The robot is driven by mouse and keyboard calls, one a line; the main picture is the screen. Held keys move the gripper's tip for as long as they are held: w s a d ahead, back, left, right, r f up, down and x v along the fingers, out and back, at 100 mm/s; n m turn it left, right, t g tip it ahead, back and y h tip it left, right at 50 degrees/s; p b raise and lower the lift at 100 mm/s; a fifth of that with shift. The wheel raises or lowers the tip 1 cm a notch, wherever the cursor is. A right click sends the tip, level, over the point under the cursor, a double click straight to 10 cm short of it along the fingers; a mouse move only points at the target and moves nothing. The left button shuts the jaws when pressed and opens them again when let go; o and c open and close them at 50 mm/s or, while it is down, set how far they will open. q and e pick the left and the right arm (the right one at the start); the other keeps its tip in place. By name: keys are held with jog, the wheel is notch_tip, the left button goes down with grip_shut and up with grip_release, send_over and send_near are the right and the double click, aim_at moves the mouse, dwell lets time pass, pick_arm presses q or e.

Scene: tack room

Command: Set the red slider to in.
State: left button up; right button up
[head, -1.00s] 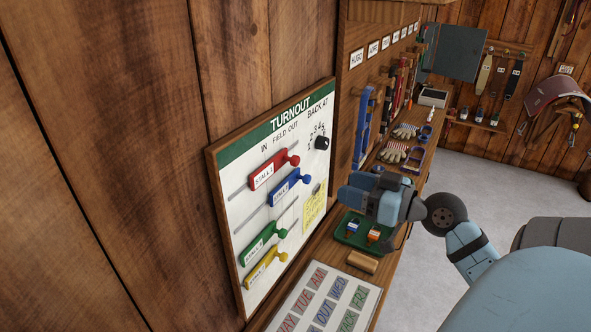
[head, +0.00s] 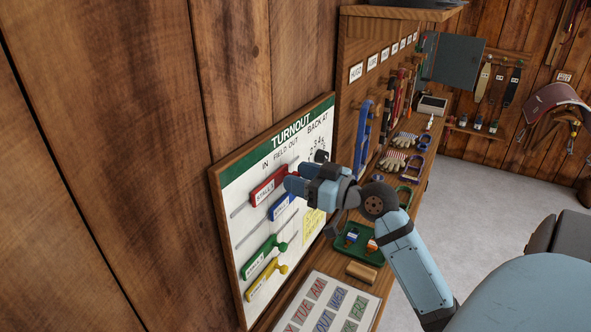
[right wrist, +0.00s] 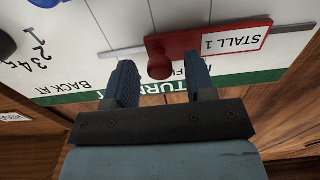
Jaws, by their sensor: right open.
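The red slider (head: 264,189), labelled STALL 1, sits on the top rail of the white TURNOUT board (head: 238,247). Bare rail shows to its left. In the right wrist view the red slider (right wrist: 212,40) appears upside down, with its round red knob (right wrist: 160,66) between the fingertips. I cannot tell if either finger touches the knob. My right gripper (head: 294,184) is open at the board, over the right end of the red slider, and hides the knob in the head view. The right gripper (right wrist: 162,76) fills the lower wrist view. My left gripper is not in view.
Below the red slider are the blue slider (head: 282,208), green slider (head: 262,255) and yellow slider (head: 264,276). A black dial (right wrist: 5,45) is at the board's right. A green tray (head: 343,250) and wooden block (head: 361,272) lie on the bench below.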

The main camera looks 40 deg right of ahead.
jog(key=shift+w+a, duration=0.2)
jog(key=shift+w, duration=0.45)
grip_shut()
